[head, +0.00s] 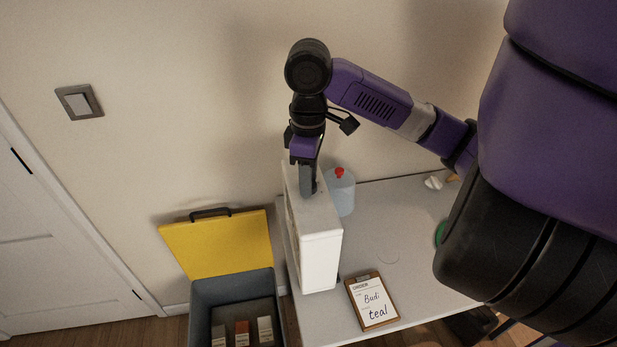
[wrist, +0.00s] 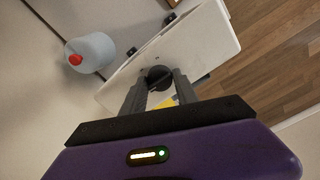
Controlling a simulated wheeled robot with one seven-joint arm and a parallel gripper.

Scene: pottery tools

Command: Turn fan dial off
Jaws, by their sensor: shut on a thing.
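The fan appears as a white box-shaped unit (head: 320,255) standing upright on the table; it also shows in the wrist view (wrist: 205,45). A dark round dial (wrist: 159,76) sits on its top. My gripper (head: 308,190) points down at the top of the unit. In the wrist view its two fingers (wrist: 158,84) are closed on the dial, one on each side. The dial is hidden behind the fingers in the head view, and its setting cannot be read.
A blue-grey bottle with a red cap (head: 341,190) stands close behind the fan. A clipboard (head: 372,301) lies on the table (head: 400,238) to the right. An open grey bin with a yellow lid (head: 218,243) stands left of the table. A light switch (head: 79,102) is on the wall.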

